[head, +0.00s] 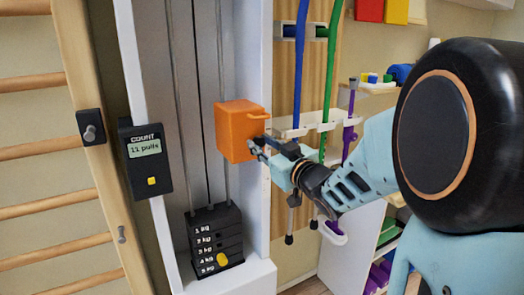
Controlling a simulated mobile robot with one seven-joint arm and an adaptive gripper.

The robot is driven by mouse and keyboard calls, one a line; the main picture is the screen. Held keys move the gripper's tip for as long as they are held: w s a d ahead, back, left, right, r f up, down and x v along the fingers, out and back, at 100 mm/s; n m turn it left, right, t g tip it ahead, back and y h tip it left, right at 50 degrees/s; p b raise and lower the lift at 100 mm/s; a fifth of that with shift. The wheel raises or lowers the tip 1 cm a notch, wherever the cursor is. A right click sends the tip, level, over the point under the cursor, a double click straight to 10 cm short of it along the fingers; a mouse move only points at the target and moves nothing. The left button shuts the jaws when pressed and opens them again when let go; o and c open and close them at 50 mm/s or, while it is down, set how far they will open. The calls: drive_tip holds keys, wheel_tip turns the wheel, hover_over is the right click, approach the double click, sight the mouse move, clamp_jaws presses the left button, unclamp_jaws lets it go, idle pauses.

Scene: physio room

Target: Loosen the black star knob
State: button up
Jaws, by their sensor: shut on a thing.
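An orange box (237,131) sits on the white upright frame (258,208) of the weight machine, with a small orange handle on its right side. My gripper (257,149) reaches in from the right to the lower right side of this box. Its fingers are shut on a small dark part there, which I take for the black star knob. The fingers cover most of it, so its shape and how far it is turned cannot be seen.
A black counter (146,159) reading "11 pulls" is on the frame's left. A weight stack (215,240) with a yellow pin stands below. Wooden wall bars (50,150) are at left. Blue (300,60) and green (331,75) bands hang behind my arm.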

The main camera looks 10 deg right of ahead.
drive_tip(key=o, duration=1.2)
drive_tip(key=shift+c, duration=0.2)
drive_tip(key=v, duration=0.7)
drive_tip(key=shift+s, duration=0.25)
